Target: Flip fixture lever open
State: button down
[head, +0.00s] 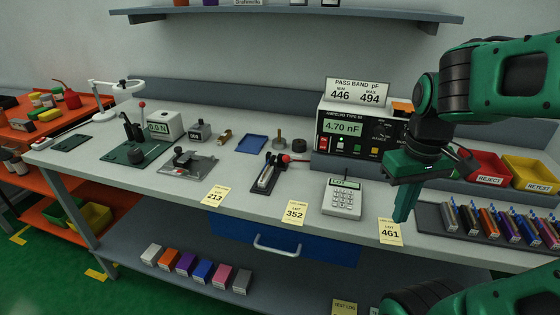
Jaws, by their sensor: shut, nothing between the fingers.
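A small black fixture (256,186) sits on the grey bench near its middle, with a pale block-like part in it. A lever with a red ball knob (285,158) points to the right from the fixture's far end, beside the meter. Whether the lever is open or closed is too small to tell. My gripper (402,212) is green, points down and is shut and empty. It hangs to the right of the fixture, near the calculator and the LOT 461 card, well apart from the lever.
A meter (343,144) reading 4.70 nF stands behind the fixture. A calculator (342,199) lies between fixture and gripper. LOT cards (295,213) line the front edge. A rack of coloured parts (485,231) and red (486,166) and yellow (534,171) bins are at right.

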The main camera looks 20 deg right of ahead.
jog(key=w+a+r+n+t, duration=0.1)
jog(key=w+a+r+n, duration=0.2)
jog(key=w+a+n, duration=0.7)
jog(key=w+a+r+n+t, duration=0.1)
jog(key=w+a+r+n, duration=0.2)
jog(key=w+a+n, duration=0.7)
jog(key=w+n, duration=0.3)
jog(key=n, duration=0.5)
jog(key=shift+r+n+t+h, duration=0.2)
jog(key=shift+n+t+h, duration=0.1)
jog(key=shift+n+h, duration=0.1)
jog(key=shift+a, duration=0.1)
jog(key=x, duration=1)
jog(key=shift+s+f, duration=0.1)
jog(key=shift+f, duration=0.1)
jog(key=shift+w+d+r, duration=0.75)
jog(key=shift+d+r, duration=0.1)
jog(key=shift+r, duration=0.05)
jog(key=shift+w+d+r, duration=0.35)
jog(key=shift+w+d, duration=0.05)
jog(key=shift+d, duration=0.05)
